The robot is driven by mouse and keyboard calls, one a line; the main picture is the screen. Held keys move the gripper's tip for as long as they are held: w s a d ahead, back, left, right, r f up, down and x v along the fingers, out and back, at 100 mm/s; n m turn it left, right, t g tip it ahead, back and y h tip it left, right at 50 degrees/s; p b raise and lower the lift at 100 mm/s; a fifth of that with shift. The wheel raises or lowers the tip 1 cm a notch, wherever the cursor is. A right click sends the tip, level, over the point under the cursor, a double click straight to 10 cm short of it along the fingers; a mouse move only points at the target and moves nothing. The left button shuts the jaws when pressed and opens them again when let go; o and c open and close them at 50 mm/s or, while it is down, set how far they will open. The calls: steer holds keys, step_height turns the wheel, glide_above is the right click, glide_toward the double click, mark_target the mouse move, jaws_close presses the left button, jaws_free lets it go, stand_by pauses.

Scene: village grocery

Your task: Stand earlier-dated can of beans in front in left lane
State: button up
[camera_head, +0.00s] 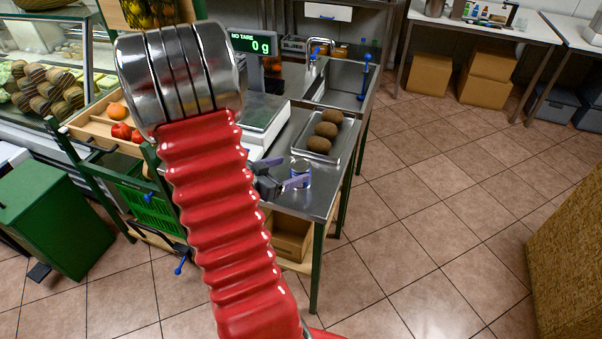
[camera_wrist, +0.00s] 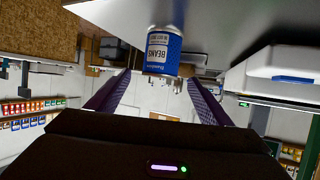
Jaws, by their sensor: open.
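A can of beans (camera_wrist: 164,50) with a blue label shows upside down in the wrist view, its base on the steel counter top. The label reads BEANS; any date is too small to read. In the head view the can (camera_head: 301,168) stands near the counter's right edge. My gripper (camera_head: 282,172) is open, its purple fingers pointing at the can. In the wrist view my gripper (camera_wrist: 157,80) has a finger on either side of the can's line, with nothing gripped. The left lane and any other can are not identifiable.
A tray (camera_head: 347,140) with brown round fruit lies behind the can on the counter (camera_head: 290,140). A scale (camera_head: 265,115) stands to the left. A sink (camera_head: 345,83) is further back.

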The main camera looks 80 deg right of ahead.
mark_target(296, 167)
steer(key=x, duration=0.4)
stand_by(0.5)
steer(key=c, duration=1.4)
steer(key=shift+r, duration=5)
